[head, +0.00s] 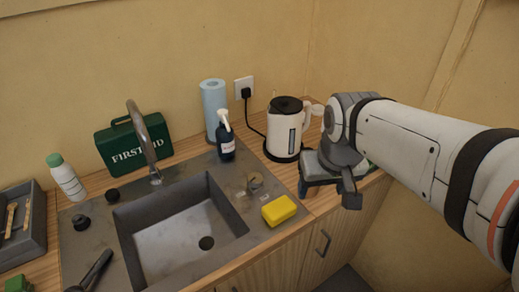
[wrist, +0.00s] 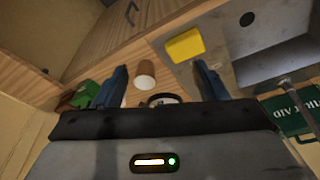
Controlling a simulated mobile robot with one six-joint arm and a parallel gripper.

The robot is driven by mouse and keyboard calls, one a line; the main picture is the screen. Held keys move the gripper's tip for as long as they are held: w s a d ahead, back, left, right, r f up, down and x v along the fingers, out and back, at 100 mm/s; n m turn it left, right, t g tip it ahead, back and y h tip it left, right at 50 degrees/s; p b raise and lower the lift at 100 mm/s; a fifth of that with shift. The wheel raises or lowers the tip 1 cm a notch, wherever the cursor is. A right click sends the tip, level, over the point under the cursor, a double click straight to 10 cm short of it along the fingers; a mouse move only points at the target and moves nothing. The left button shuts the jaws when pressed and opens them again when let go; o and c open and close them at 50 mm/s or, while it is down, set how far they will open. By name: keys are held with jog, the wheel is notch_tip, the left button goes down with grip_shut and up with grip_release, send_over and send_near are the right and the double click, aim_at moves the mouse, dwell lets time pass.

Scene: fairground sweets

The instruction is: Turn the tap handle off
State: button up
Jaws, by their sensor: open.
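The grey curved tap (head: 147,135) stands behind the sink (head: 128,236), with its spout over the basin; no water stream shows. Two dark knobs, one beside the tap's base (head: 112,195) and one further left (head: 82,221), sit on the sink's surround. I cannot tell which, if either, is the tap handle. The tap also shows at the right edge of the wrist view (wrist: 291,86). My gripper (wrist: 160,76) is open, with its two blue fingers apart and nothing held. It is right of the sink, near the kettle, well away from the tap.
A white kettle (head: 284,142), soap bottle (head: 225,140), paper roll (head: 211,105) and green first aid box (head: 118,151) line the back. A yellow sponge (head: 279,210) lies right of the basin. A brown cup (wrist: 146,75) appears between my fingers. A white bottle (head: 66,178) stands left.

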jog(key=shift+o, duration=0.2)
jog(key=w+a+f+n+b, duration=0.1)
jog(key=w+a+f, duration=0.1)
jog(key=w, duration=0.4)
jog(key=w+a+f+n+g+b, duration=0.1)
jog(key=w+a+n, duration=0.1)
jog(key=w+a, duration=0.2)
jog(key=shift+w+f, duration=0.4)
jog(key=shift+w, duration=0.8)
jog(key=n+g+b, duration=0.2)
jog(key=n, duration=0.1)
send_over(255, 177)
notch_tip(255, 177, down, 8)
jog(key=shift+s+d+r, duration=0.1)
jog(key=shift+d+r, duration=0.05)
jog(key=shift+r, duration=0.05)
jog(key=shift+f, duration=0.3)
notch_tip(255, 177, down, 7)
jog(key=shift+f+p, duration=0.15)
jog(key=shift+p, duration=0.5)
jog(key=c, duration=1)
jog(key=shift+m+b, duration=0.65)
jog(key=shift+m, duration=0.85)
